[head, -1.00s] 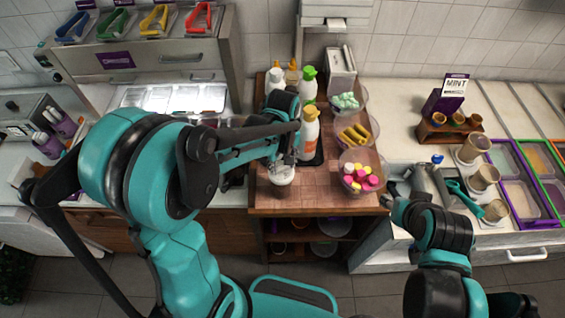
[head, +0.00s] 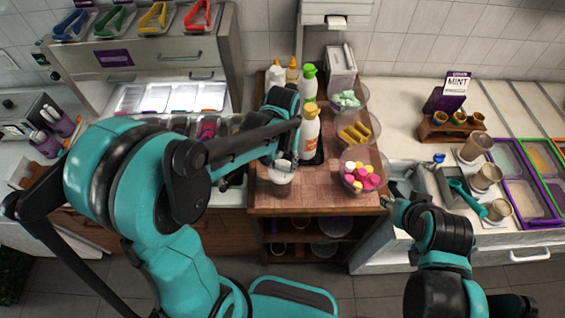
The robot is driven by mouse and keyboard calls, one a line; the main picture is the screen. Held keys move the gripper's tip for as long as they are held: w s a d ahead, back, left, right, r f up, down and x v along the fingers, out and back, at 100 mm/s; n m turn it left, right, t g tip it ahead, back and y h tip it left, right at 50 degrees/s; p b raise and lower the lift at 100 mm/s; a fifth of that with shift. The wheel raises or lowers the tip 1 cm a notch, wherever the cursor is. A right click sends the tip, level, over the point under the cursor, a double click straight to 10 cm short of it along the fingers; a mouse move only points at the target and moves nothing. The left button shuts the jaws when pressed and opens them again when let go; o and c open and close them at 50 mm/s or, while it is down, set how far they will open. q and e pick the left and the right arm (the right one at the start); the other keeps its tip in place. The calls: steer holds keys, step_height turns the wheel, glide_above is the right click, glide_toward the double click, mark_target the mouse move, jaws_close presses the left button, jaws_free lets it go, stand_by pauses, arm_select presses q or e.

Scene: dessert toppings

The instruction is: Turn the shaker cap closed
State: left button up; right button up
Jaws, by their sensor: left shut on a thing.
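The shaker (head: 281,183) is a small, clear-looking container near the front of the wooden counter. My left gripper (head: 284,163) reaches down over its top and is shut on it, at the cap. The gripper hides part of the cap, so I cannot tell how far it is turned. The shaker looks upright. My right gripper (head: 393,204) is at the counter's right front side, away from the shaker. It is small and dark there, and its fingers are not clear.
Squeeze bottles, one with an orange cap (head: 310,132) and one with a green cap (head: 308,82), stand behind the shaker. Clear bowls, one with pink and yellow sweets (head: 361,181), line the right side. A teal scoop (head: 466,195) lies farther right.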

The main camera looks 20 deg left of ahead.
mark_target(282, 166)
arm_select(q)
steer(key=m, duration=0.5)
steer(key=shift+s+m+b, duration=0.1)
steer(key=shift+m+b, duration=0.3)
stand_by(0.4)
steer(key=o, duration=1.2)
step_height(282, 166, up, 12)
